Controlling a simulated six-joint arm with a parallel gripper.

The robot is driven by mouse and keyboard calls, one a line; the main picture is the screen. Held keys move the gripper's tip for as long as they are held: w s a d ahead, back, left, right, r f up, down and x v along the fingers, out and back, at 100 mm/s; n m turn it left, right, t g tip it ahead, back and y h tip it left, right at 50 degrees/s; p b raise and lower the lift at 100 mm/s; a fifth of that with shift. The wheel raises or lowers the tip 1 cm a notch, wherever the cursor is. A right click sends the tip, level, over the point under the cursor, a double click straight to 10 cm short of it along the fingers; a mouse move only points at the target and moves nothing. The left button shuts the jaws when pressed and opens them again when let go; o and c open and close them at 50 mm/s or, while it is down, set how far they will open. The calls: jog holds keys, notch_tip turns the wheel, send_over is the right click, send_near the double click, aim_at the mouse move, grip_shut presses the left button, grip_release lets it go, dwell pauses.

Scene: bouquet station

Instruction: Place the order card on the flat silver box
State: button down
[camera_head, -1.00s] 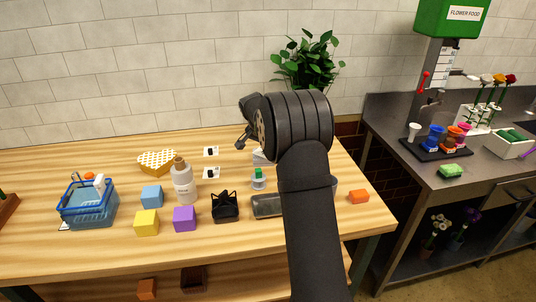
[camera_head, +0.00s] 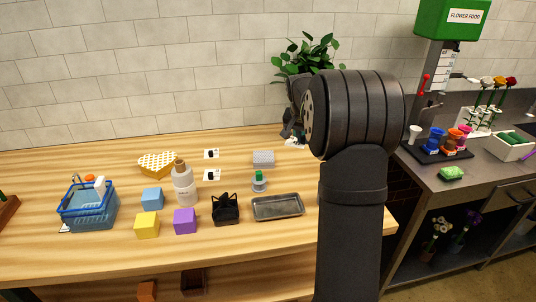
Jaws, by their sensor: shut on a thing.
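My gripper (camera_head: 292,132) is at the back right of the wooden table, just in front of the plant, partly hidden by my arm. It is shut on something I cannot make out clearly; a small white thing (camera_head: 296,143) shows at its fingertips. The flat silver box (camera_head: 263,158), pale grey and patterned, lies left of and nearer than my gripper, with nothing on top. Two white cards with dark marks lie left of the box, one farther back (camera_head: 211,154) and one nearer (camera_head: 212,175). I cannot tell which card is the order card.
A metal tray (camera_head: 277,207) and a green-topped bottle (camera_head: 259,181) stand in front of the box. A black holder (camera_head: 225,208), pale bottle (camera_head: 184,185), coloured blocks and blue basket (camera_head: 90,205) fill the left. The plant (camera_head: 309,57) stands behind.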

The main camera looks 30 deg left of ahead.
jog(key=shift+w+n+y, duration=0.2)
jog(key=shift+n+y, duration=0.1)
jog(key=shift+n, duration=0.4)
jog(key=shift+a, duration=0.1)
send_over(272, 161)
jog(key=s, duration=0.1)
notch_tip(272, 161, down, 7)
jog(key=shift+s+f+n, duration=0.15)
jog(key=shift+f+n, duration=0.15)
jog(key=shift+f, duration=1.6)
jog(key=shift+f, duration=0.15)
jog(key=c, duration=1.4)
grip_release()
jog(key=shift+c, duration=0.2)
